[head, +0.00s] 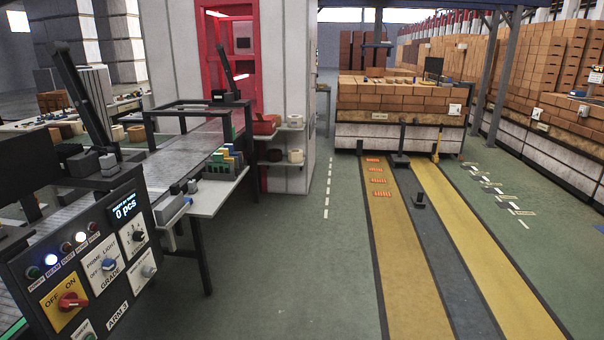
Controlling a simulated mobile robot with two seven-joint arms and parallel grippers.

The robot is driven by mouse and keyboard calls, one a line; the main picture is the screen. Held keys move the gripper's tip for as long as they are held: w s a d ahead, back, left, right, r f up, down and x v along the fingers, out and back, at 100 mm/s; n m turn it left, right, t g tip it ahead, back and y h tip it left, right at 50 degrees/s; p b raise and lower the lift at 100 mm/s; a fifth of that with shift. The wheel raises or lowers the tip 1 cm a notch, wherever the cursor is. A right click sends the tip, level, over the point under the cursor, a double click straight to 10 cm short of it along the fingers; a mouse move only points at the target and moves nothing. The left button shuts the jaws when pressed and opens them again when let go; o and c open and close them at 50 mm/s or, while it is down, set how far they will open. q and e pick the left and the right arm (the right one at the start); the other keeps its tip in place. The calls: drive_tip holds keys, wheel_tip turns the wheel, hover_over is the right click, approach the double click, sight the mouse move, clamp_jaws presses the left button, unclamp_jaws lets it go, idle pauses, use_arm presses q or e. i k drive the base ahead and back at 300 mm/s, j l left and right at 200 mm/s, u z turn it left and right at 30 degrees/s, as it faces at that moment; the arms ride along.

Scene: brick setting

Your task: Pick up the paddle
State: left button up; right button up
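I cannot make out a thing that is surely the paddle. A small dark object with an upright stub (419,201) stands on the grey floor strip, too small to name. Neither of my grippers shows in the head view.
A control panel (95,265) with a red knob and a "0 pcs" display fills the lower left. Behind it is a white side table (212,196) with small coloured items. A brick-laden bench (400,133) stands at the back. The green floor (290,270) in the middle is clear.

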sight(225, 151)
drive_tip(key=i+l+u, duration=0.1)
drive_tip(key=i+u, duration=0.2)
drive_tip(key=i, duration=0.2)
drive_tip(key=i+l+u, duration=0.3)
drive_tip(key=i, duration=0.25)
drive_tip(key=i+l+u, duration=0.45)
drive_tip(key=i+u, duration=0.2)
drive_tip(key=u, duration=0.15)
drive_tip(key=i+l+u, duration=0.2)
drive_tip(key=u, duration=0.3)
drive_tip(key=i+l+u, duration=0.15)
drive_tip(key=l, duration=0.25)
drive_tip(key=i+l+u, duration=0.1)
drive_tip(key=i+l, duration=0.25)
drive_tip(key=l, duration=0.15)
drive_tip(key=i+l, duration=0.2)
drive_tip(key=l, duration=0.15)
drive_tip(key=i+l, duration=0.15)
drive_tip(key=l, duration=0.2)
